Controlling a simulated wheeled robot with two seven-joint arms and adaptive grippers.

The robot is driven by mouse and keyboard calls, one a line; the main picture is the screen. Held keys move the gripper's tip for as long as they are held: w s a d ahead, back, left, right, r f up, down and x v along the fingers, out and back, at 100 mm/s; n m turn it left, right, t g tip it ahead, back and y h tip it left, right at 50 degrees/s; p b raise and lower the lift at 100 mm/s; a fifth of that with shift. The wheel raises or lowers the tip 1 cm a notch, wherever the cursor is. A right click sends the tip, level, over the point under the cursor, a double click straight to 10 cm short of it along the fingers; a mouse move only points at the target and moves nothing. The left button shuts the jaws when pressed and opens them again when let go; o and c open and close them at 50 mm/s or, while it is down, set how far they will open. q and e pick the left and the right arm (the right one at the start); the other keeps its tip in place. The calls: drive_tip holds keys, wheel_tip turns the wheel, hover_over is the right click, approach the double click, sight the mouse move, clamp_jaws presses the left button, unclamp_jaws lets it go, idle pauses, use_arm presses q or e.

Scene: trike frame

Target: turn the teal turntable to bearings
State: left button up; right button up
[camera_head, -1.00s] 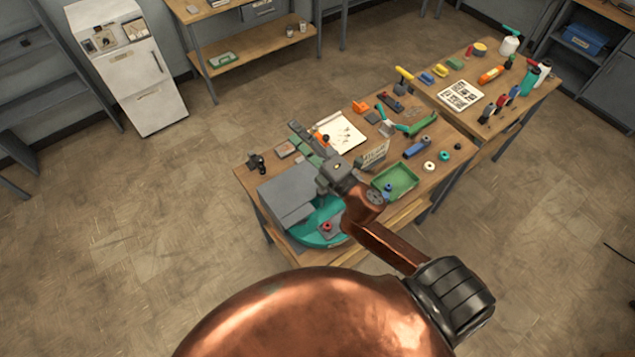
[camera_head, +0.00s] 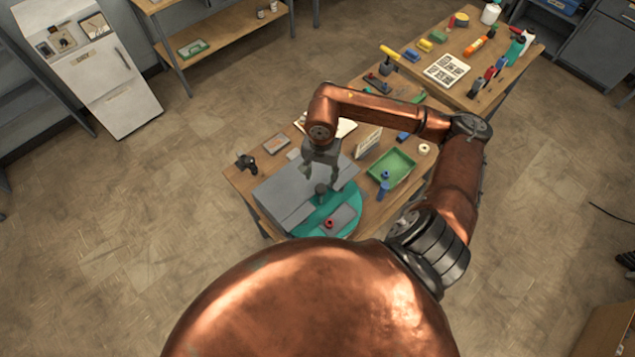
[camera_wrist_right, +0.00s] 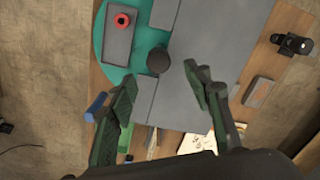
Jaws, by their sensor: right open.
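The teal turntable (camera_head: 313,222) lies on the near end of the workbench, partly covered by grey panels (camera_head: 286,193). It also shows in the right wrist view (camera_wrist_right: 114,73). A dark round knob (camera_head: 321,190) stands at its inner side, and it shows in the wrist view (camera_wrist_right: 158,60) ahead of the fingers. A grey tray (camera_wrist_right: 118,38) on the turntable holds a red ring-shaped part (camera_head: 329,223). My right gripper (camera_head: 323,178) is open, pointing down above the knob; in the wrist view its fingers (camera_wrist_right: 162,92) are spread apart with nothing between them. My left gripper is out of view.
A green bin (camera_head: 391,167) with blue items by it stands right of the turntable. A small black device (camera_head: 246,162) sits at the bench's left edge. A second bench (camera_head: 485,75) with bottles and tools stands behind. Floor to the left is clear.

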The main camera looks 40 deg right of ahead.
sight(321, 188)
wheel_tip(321, 188, down, 8)
drive_tip(key=shift+s+r+p, duration=0.1)
drive_tip(key=shift+r+p, duration=0.1)
drive_tip(key=shift+p, duration=0.4)
drive_tip(key=shift+c, duration=0.2)
clamp_jaws()
